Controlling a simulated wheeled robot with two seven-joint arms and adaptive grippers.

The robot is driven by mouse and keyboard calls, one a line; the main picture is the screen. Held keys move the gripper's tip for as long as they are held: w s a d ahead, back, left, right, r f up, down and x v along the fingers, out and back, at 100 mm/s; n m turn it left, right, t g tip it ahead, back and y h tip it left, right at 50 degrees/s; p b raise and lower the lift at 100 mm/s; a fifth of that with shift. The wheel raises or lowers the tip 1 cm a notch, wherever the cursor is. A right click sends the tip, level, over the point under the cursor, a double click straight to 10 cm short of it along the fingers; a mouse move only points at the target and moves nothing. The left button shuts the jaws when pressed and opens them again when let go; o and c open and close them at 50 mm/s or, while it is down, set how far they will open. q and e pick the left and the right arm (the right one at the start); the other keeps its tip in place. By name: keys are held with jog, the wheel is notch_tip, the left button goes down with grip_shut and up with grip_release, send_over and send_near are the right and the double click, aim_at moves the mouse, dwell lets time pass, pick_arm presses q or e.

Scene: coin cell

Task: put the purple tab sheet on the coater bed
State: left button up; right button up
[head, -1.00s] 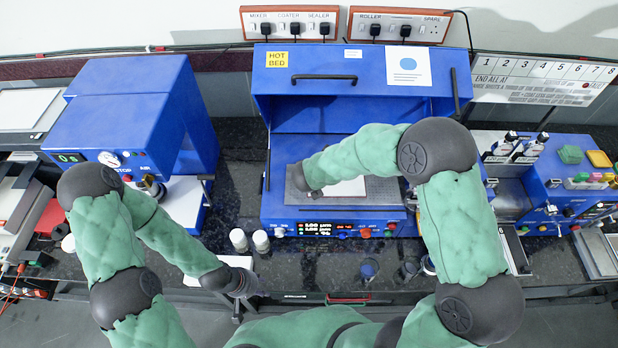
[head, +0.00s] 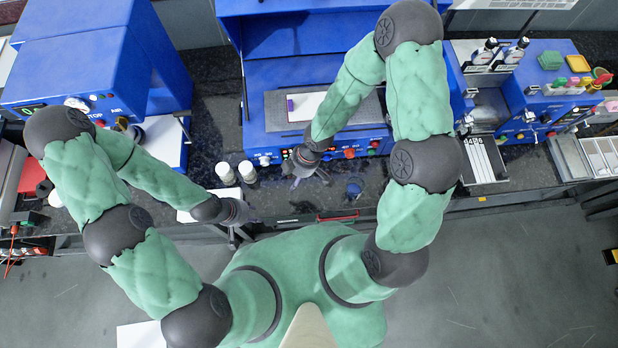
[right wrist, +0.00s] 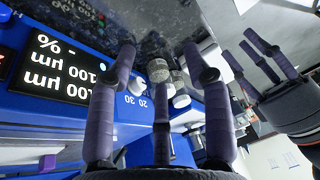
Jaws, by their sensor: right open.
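The purple tab sheet (head: 312,106) is a white sheet with a small purple tab at its left edge. It lies flat on the grey coater bed (head: 274,115) of the blue hot-bed machine. In the right wrist view its purple tab (right wrist: 47,163) shows at the lower left. My right gripper (head: 308,172) is open and empty, in front of the machine's control panel and apart from the sheet. My left gripper (head: 240,212) is near the counter's front edge; in the right wrist view (right wrist: 246,50) its fingers stand apart with nothing between them.
Two white-capped jars (head: 236,172) stand left of my right gripper. A dark blue-topped vial (head: 354,188) stands to its right. A blue machine (head: 85,60) is at the left, and another blue station (head: 545,95) at the right. A white sheet (head: 192,216) lies under my left gripper.

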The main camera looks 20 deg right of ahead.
jog(key=s+d+f+m, duration=0.3)
jog(key=s+f+m, duration=0.2)
jog(key=m, duration=1.1)
jog(key=shift+s+f+m+t, duration=0.3)
jog(key=shift+s+f, duration=0.05)
jog(key=shift+s, duration=0.35)
